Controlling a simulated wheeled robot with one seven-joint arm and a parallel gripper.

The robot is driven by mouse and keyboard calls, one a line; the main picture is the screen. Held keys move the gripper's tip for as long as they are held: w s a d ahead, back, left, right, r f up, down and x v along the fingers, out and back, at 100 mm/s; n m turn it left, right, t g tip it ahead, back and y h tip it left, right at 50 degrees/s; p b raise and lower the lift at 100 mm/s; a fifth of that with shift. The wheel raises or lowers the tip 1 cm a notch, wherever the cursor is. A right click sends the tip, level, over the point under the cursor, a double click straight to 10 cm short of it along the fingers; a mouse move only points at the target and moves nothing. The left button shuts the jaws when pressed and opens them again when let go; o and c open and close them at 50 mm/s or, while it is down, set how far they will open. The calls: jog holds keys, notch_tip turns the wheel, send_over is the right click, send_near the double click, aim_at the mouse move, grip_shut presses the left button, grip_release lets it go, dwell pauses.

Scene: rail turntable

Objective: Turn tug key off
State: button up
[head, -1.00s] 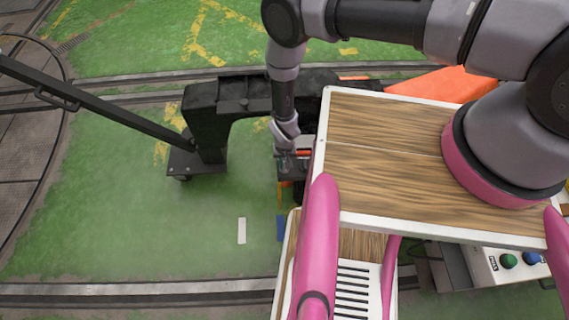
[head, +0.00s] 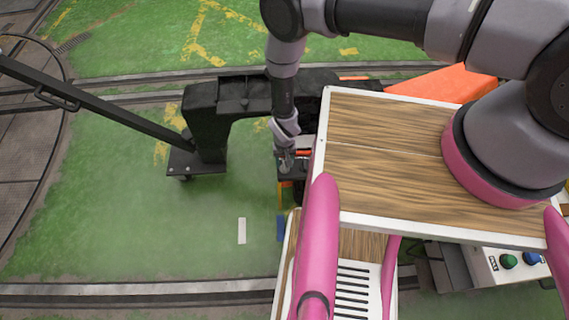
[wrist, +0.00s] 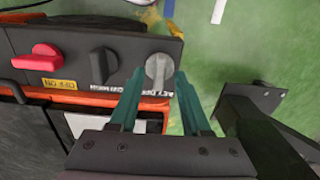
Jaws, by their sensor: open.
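The tug's dark control panel (wrist: 75,58) fills the upper left of the wrist view. A grey key knob (wrist: 158,68) sits at its right end, beside a black knob (wrist: 103,64) and a red knob (wrist: 38,58). My gripper (wrist: 160,80) is open, its two teal fingers on either side of the grey key, with a visible gap on the right side. Whether the fingers touch the key cannot be told. In the head view my gripper (head: 287,166) is small over the tug's panel, and the key is not discernible.
A black frame (head: 205,120) with a long tow bar (head: 95,105) stands left of the tug. Orange bodywork (head: 445,86) lies behind my wooden-topped base. A box with a green button (head: 508,261) and a blue one is at right. Green floor is clear at left.

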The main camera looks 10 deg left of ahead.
aim_at(284, 165)
notch_tip(284, 165, up, 10)
dwell(0.3)
jog(key=shift+f, duration=0.1)
dwell(0.3)
